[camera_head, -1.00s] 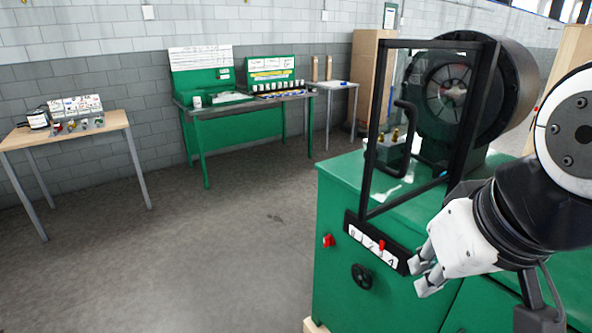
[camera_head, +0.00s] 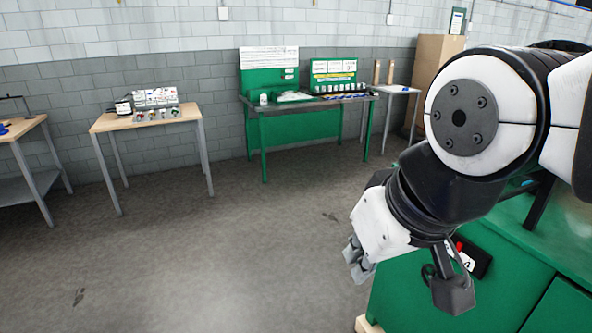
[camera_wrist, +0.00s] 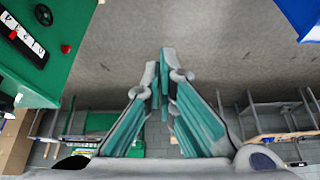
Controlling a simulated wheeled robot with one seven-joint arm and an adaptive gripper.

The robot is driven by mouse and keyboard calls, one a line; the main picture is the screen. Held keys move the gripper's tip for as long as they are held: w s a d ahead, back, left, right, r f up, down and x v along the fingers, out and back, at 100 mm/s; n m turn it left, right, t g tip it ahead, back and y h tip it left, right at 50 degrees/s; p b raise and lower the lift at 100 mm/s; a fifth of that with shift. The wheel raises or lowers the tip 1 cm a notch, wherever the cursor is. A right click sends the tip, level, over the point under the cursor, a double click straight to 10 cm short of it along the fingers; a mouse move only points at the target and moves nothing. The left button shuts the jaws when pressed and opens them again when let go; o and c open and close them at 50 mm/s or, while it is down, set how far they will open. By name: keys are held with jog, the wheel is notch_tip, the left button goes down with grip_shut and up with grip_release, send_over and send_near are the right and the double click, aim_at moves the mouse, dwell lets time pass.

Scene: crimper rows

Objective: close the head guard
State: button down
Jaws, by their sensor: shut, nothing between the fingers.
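The green crimper machine (camera_head: 545,285) stands at the lower right of the head view, largely behind my arm. Its head and guard are mostly hidden by my arm; a dark post (camera_head: 540,200) shows above the green top, but I cannot tell whether it belongs to the guard. The guard's position cannot be told now. My gripper (camera_head: 358,262) is shut and empty, over the floor left of the machine. In the wrist view the fingers (camera_wrist: 166,62) meet and touch nothing; the machine's green corner (camera_wrist: 62,20) lies at the upper left, apart from them.
A labelled front panel (camera_wrist: 22,42), a red button (camera_wrist: 66,48) and a black handwheel (camera_wrist: 43,14) show on the machine. A green bench (camera_head: 308,100), a wooden table (camera_head: 108,122) and another table (camera_head: 22,128) stand further back. The floor (camera_head: 220,230) left of the machine is clear.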

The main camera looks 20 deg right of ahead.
jog(key=s+d+r+m+t+p, duration=0.1)
jog(key=s+d+r+m+t, duration=0.15)
jog(key=d+m, duration=1.45)
jog(key=s+d+r+m+t+p, duration=0.15)
jog(key=s+d+m, duration=0.25)
jog(key=d+m, duration=1.3)
jog(key=w+a+f, duration=0.1)
jog(key=w+f, duration=0.2)
jog(key=w, duration=0.2)
jog(key=w+a+f+m+b, duration=0.1)
jog(key=w+f, duration=0.2)
jog(key=w, duration=0.3)
jog(key=shift+w+a+f+m, duration=0.15)
jog(key=shift+a+m, duration=0.15)
jog(key=shift+a, duration=0.1)
jog(key=shift+w, duration=0.1)
